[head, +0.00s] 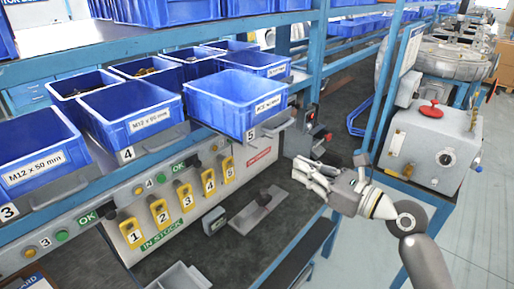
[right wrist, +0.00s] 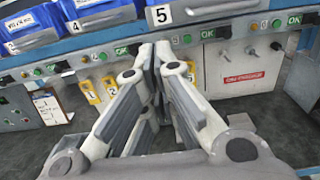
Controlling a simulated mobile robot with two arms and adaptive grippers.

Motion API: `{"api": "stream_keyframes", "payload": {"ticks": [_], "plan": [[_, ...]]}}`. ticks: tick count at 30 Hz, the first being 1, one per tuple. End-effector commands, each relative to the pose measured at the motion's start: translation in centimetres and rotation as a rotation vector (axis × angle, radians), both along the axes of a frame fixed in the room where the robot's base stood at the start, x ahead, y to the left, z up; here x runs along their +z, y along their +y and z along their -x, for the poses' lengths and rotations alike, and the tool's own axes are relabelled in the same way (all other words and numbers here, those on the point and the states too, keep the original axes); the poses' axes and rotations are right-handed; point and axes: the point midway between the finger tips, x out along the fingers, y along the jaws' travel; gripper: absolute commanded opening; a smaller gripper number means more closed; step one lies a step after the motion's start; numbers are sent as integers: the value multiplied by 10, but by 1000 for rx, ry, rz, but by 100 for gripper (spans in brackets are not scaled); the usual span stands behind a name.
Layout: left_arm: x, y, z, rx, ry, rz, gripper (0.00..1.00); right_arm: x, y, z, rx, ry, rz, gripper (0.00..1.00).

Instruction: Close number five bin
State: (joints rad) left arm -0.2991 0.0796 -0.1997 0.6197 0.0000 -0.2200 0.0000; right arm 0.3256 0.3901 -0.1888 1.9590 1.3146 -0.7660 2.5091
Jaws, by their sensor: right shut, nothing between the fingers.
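The number five bin (head: 222,106) is a blue open bin on the shelf in the head view. The number 5 plate shows at its lower front corner. The bin juts forward over the shelf edge, further than the number four bin (head: 112,118). In the right wrist view the number 5 plate (right wrist: 163,14) is at the top, just above my fingers, and only a sliver of blue bin shows. My right gripper (head: 300,174) is shut and empty, in front of the panel below and right of the bin, apart from it. My left gripper is not in view.
A panel with yellow numbered tags (head: 158,212) and green OK buttons runs under the shelf. Blue uprights stand right of the bin. A grey control box (head: 432,140) with a red knob stands at the right. A grey block (head: 248,212) lies on the dark bench.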

Motion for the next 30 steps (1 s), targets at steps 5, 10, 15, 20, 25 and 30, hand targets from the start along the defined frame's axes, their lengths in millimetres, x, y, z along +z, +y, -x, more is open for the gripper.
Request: {"api": "stream_keyframes", "payload": {"ticks": [5,10,15,20,25,30], "plan": [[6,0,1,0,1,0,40,3,16,-12,3,3,-6,0],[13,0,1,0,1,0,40,4,44,-34,4,3,-5,0],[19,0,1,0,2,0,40,3,71,-57,1,2,-4,0],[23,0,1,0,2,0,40,2,91,-73,1,2,-3,0],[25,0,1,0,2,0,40,1,103,-83,0,2,-3,0],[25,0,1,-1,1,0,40,0,108,-87,0,1,-1,0]]}}
